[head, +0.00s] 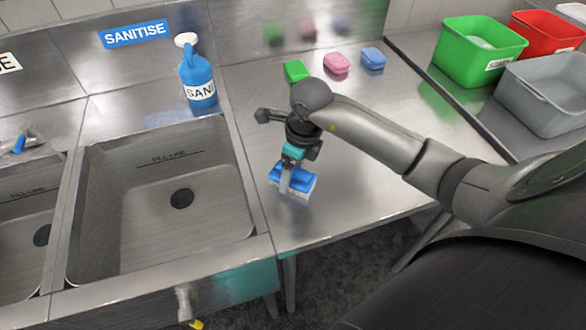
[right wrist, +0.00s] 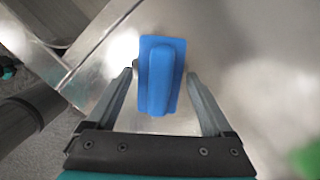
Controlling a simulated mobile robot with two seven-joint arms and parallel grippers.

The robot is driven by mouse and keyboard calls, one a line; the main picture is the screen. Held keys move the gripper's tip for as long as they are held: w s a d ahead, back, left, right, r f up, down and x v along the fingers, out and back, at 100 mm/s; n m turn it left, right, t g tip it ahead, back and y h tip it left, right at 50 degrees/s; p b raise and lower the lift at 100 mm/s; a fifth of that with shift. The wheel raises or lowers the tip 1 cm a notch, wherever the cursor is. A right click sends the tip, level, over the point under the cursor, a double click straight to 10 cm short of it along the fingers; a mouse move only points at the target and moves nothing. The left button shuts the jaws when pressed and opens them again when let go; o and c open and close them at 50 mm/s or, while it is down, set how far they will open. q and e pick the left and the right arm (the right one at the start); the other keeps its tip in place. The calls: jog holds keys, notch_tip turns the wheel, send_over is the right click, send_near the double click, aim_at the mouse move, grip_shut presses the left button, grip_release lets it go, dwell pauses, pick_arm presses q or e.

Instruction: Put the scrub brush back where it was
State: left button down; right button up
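The scrub brush (head: 304,183), with a blue top and a pale underside, is on the steel counter to the right of the sink. My right gripper (head: 289,176) is at the brush, pointing down, with a finger in front of it. In the right wrist view the blue brush (right wrist: 161,78) lies between the two spread fingers of the gripper (right wrist: 160,82), with a gap on each side of its handle. Its underside is hidden there. My left gripper is not in view.
A green sponge (head: 296,71), a pink sponge (head: 337,64) and a blue sponge (head: 373,58) lie at the counter's back. A blue sanitiser bottle (head: 198,80) stands behind the sink (head: 150,215). Green (head: 470,60), red (head: 535,35) and grey (head: 535,95) bins stand at right.

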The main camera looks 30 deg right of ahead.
aim_at(300, 171)
jog(key=shift+o, duration=0.7)
jog(key=shift+r, duration=0.2)
notch_tip(300, 171, up, 12)
jog(key=s+d, duration=0.1)
jog(key=shift+s+p, duration=0.3)
jog(key=shift+p, duration=0.15)
jog(key=shift+f, duration=0.1)
